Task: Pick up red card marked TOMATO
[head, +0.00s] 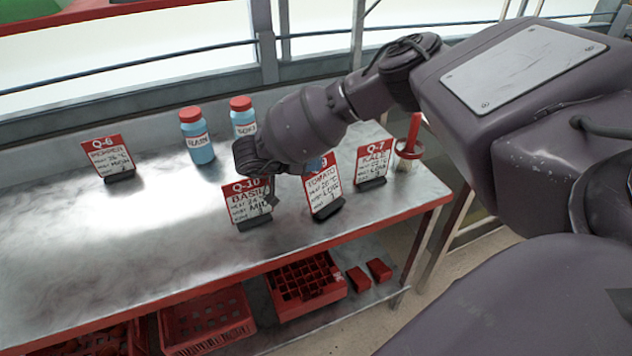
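The red and white TOMATO card (323,192) stands upright, slightly tilted, in a dark holder on the metal table, between the BASIL and KALE cards. Its top left corner is partly hidden by my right arm. My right gripper (271,192) hangs over the table just left of the TOMATO card, in front of the upper right part of the BASIL card (243,205). Its fingers are mostly hidden, so I cannot tell whether they are open or touching a card. My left gripper is not in view.
The KALE card (373,162) stands right of TOMATO, near a red-handled tool in a pot (408,152). A PEPPER card (108,157) stands at the left. Two blue bottles with red caps (197,140) stand behind. Red crates (205,318) sit below the table (130,235), whose left front is clear.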

